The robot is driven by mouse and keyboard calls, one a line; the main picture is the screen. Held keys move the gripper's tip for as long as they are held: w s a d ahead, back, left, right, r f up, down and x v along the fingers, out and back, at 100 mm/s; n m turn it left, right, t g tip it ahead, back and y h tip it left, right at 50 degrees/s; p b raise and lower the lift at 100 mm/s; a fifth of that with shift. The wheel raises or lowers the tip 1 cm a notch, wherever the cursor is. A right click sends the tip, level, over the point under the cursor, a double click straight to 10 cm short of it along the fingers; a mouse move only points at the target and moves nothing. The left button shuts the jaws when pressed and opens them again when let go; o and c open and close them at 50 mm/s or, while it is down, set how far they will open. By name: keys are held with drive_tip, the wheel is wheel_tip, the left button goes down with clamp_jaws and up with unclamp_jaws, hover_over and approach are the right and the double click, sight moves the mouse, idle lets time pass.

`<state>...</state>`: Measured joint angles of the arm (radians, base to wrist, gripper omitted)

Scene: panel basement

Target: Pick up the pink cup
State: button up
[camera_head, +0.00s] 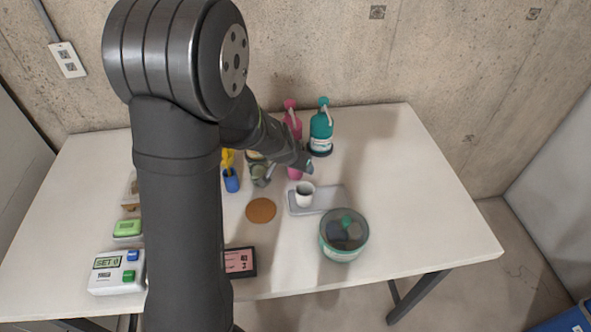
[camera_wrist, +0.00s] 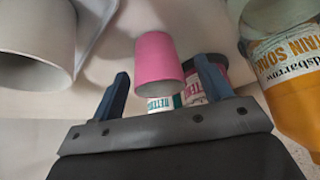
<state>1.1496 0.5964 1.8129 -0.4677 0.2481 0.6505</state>
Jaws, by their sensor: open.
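The pink cup (camera_wrist: 156,58) shows in the wrist view, in the middle of the picture between my two fingers. My gripper (camera_wrist: 162,68) is open, with one finger to each side of the cup. I cannot tell whether either finger touches it. In the head view a pink patch (camera_head: 295,173) shows just below my gripper (camera_head: 304,165); I cannot tell there whether it is the cup, as my arm hides part of that area.
A white cup (camera_head: 305,194) on a grey tray (camera_head: 331,204) stands close by. A teal bottle (camera_head: 321,130) and a pink bottle (camera_head: 291,112) stand behind. A teal-rimmed bowl (camera_head: 344,250), a brown disc (camera_head: 261,210) and a blue holder (camera_head: 231,182) are nearby. The table's right side is clear.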

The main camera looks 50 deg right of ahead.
drive_tip(key=c, duration=1)
drive_tip(key=shift+c, duration=0.2)
drive_tip(key=shift+r, duration=0.15)
